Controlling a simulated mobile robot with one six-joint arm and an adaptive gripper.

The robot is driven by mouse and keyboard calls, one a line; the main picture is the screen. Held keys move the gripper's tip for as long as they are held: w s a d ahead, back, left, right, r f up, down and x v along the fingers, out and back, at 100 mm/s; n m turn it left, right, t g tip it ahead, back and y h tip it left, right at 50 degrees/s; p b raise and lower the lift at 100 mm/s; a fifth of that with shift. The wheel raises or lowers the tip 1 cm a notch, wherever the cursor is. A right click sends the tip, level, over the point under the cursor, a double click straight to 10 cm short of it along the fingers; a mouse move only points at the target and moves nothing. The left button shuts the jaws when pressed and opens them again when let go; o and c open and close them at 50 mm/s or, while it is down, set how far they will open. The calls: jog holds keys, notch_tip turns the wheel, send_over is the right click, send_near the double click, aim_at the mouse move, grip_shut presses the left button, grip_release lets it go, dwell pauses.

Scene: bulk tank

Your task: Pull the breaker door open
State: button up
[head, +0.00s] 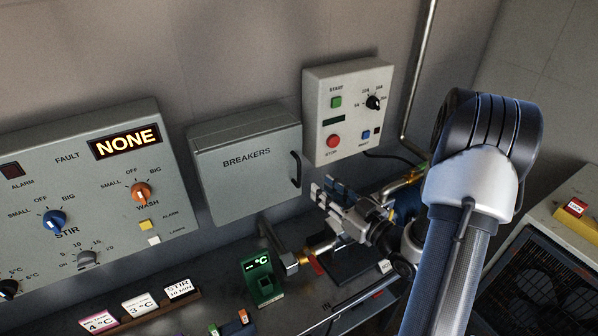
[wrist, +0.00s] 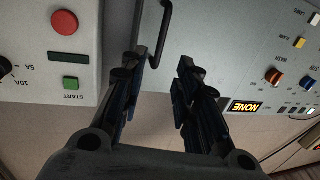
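The grey breaker box (head: 245,165) is on the wall, its door marked BREAKERS and looking closed. A dark bar handle (head: 296,169) stands upright at the door's right edge. My gripper (head: 326,190) is just right of and below the handle in the head view. In the wrist view, my gripper (wrist: 163,65) has its two dark fingers apart with nothing between them. The handle (wrist: 163,35) shows there beyond the fingertips, nearer the left finger. The pale door (wrist: 215,35) lies behind it. I see no contact between fingers and handle.
A white start/stop box (head: 348,105) is mounted right of the breaker box. A large control panel (head: 85,200) is on the left. Below are a green gauge (head: 262,279) and pipe fittings (head: 290,262), close under my gripper.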

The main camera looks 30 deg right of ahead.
aim_at(300, 172)
jog(key=x, duration=1)
jog(key=shift+w+a+b, duration=0.15)
jog(key=shift+w+b, duration=0.2)
jog(key=shift+b, duration=0.05)
jog(key=shift+c, duration=0.5)
grip_shut()
